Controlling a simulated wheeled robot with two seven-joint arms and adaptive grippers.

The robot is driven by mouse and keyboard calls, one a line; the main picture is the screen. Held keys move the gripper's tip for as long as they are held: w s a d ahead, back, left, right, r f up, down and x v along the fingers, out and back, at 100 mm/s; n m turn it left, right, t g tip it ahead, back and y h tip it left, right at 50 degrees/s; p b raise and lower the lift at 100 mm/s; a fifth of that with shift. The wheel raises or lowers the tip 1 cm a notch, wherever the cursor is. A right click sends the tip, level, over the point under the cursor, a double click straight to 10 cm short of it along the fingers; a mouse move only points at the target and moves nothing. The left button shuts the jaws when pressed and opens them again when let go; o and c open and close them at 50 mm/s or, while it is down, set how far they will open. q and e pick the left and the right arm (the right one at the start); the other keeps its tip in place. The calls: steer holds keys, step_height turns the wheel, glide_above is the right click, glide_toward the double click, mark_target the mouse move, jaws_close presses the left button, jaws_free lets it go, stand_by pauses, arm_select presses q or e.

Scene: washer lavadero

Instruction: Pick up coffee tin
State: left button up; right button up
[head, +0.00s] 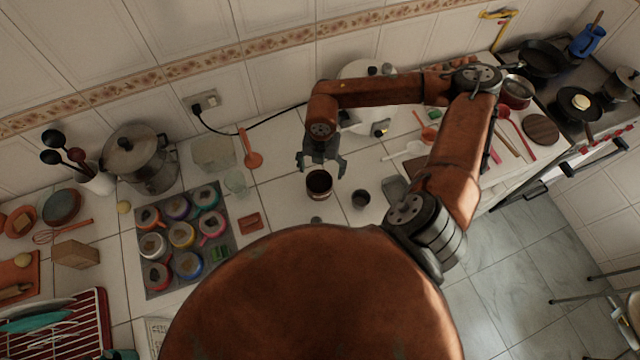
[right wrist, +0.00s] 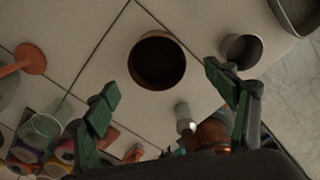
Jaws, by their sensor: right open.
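The coffee tin appears to be the round, dark brown, open-topped container (head: 319,184) standing upright on the white tiled counter, near the middle of the head view. In the right wrist view the tin (right wrist: 157,85) shows from above, in front of my fingers. My right gripper (head: 321,166) is open and empty, pointing down just above and behind the tin in the head view. In the right wrist view its two green fingers (right wrist: 160,80) are spread wide, one to each side below the tin. I see no contact. My left gripper is not in view.
A small grey cup (head: 361,198) stands close right of the tin. A white cooker (head: 352,76) stands behind.

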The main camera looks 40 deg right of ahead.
step_height(320, 180, down, 3)
steer(key=p, duration=0.2)
glide_above(319, 190)
step_height(319, 190, down, 4)
steer(key=shift+r, duration=0.1)
steer(key=shift+d+f, duration=0.15)
steer(key=shift+f, duration=0.45)
steer(key=shift+c, duration=0.7)
steer(key=c, duration=1.2)
